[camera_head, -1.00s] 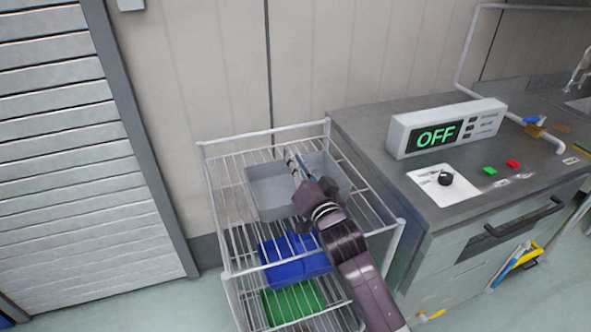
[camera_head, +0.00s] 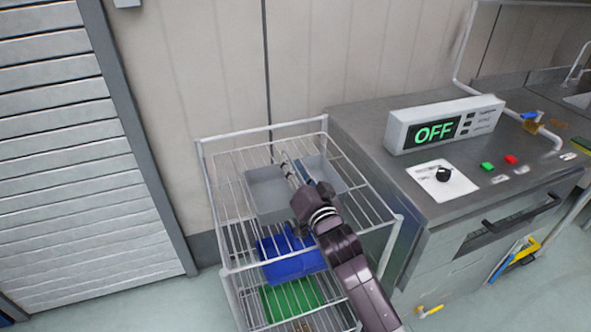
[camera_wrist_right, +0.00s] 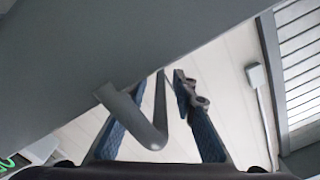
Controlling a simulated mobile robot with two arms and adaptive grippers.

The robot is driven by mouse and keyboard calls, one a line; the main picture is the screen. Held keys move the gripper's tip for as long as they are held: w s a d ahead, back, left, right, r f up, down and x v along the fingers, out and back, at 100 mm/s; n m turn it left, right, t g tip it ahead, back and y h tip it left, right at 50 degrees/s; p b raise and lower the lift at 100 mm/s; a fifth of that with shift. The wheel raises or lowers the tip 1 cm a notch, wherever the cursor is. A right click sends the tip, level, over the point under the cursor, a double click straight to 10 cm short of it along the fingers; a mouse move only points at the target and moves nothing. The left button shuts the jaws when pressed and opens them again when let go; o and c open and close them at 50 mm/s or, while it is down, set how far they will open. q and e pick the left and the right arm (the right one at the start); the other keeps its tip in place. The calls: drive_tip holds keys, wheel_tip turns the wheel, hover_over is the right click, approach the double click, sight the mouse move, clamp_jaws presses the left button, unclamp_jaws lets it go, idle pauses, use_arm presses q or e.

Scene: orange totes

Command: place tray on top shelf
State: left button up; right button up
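The grey tray (camera_head: 262,192) sits at the top level of the white wire rack (camera_head: 225,270). It looks level, but exact contact with the wires is hard to see. My right gripper (camera_head: 292,163) is over the tray, its two fingers apart and pointing toward the back wall. In the right wrist view, the blue-padded fingers (camera_wrist_right: 160,85) are spread, with pale wall showing between them. A grey surface, likely the tray (camera_wrist_right: 90,50), fills the upper left. A bent grey piece (camera_wrist_right: 152,130) shows between the fingers; whether they touch it is unclear. My left gripper is out of view.
A blue bin (camera_head: 292,262) and a green bin (camera_head: 292,300) are on lower levels of the rack. Clear floor lies to the left.

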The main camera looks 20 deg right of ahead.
drive_tip(key=s+b, duration=0.1)
drive_tip(key=s, duration=0.9)
drive_tip(key=shift+s+d+b, duration=0.15)
drive_tip(key=shift+s+b, duration=0.15)
drive_tip(key=shift+s, duration=0.05)
drive_tip(key=shift+s+r, duration=0.1)
drive_tip(key=shift+s, duration=0.55)
drive_tip(key=shift+s, duration=0.1)
